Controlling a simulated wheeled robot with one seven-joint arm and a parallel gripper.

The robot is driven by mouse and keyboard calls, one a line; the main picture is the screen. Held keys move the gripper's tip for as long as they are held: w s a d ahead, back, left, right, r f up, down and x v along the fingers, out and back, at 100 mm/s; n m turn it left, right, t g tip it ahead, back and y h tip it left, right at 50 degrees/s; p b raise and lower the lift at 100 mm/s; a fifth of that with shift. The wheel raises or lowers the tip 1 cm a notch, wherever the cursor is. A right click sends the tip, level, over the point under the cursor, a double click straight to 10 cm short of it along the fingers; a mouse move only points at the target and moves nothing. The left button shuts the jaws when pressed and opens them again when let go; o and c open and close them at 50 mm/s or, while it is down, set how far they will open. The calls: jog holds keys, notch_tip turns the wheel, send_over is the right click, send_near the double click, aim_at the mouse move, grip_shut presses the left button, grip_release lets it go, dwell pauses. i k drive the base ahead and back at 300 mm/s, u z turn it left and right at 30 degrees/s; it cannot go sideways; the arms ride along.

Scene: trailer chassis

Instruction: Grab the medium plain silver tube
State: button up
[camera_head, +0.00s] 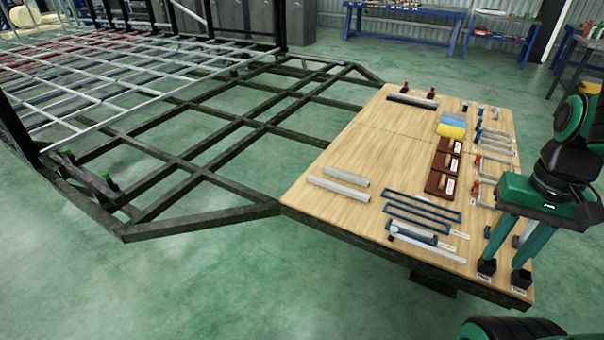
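Two plain silver tubes lie side by side left of the middle of the wooden table: a longer one (338,189) and a slightly shorter one (346,176). Another long silver tube (430,248) lies at the front, beside blue pieces. I cannot tell for sure which tube is the medium one. My gripper (504,272) is at the table's front right corner, pointing down. Its two green fingers are apart with nothing visible between them. It is well to the right of the pair of tubes and right of the front tube.
Blue rectangular frames (422,207) lie near the table's front. Dark red blocks (441,183), a yellow cloth-like piece (451,131) and grey clamp-like frames (488,163) fill the right side. A dark trailer chassis (200,175) stands left.

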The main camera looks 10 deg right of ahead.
aim_at(349, 176)
jog(key=u, duration=0.1)
jog(key=i, duration=1.7)
jog(key=z, duration=0.55)
